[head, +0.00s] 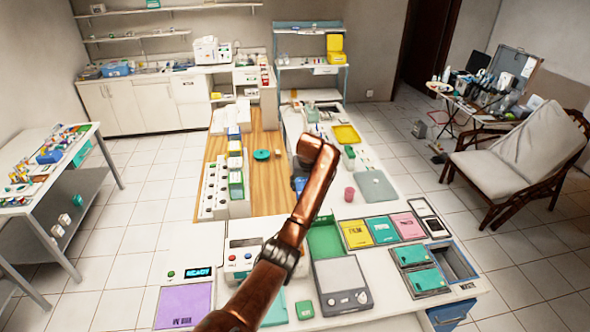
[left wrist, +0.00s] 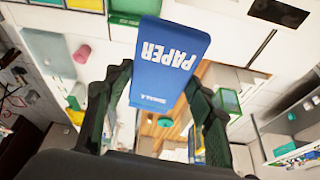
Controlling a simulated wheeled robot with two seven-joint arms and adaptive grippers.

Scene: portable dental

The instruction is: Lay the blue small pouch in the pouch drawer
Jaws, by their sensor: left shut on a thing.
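The blue small pouch (left wrist: 167,60), printed PAPER in white, is held between the two dark fingers of my left gripper (left wrist: 160,88) in the left wrist view. In the head view my left gripper (head: 303,166) is over the middle counter, mostly hidden behind my copper-coloured arm. A small blue patch below it looks like the pouch (head: 299,184). I cannot tell for sure that this is the pouch drawer. My right gripper is out of view.
Yellow, teal and pink labelled panels (head: 383,230) and a grey scale (head: 342,285) lie on the front counter. A green tray (head: 325,238) is beside my arm. A blue-fronted drawer (head: 450,312) juts out below the right edge. A pink cup (head: 349,194) stands nearby.

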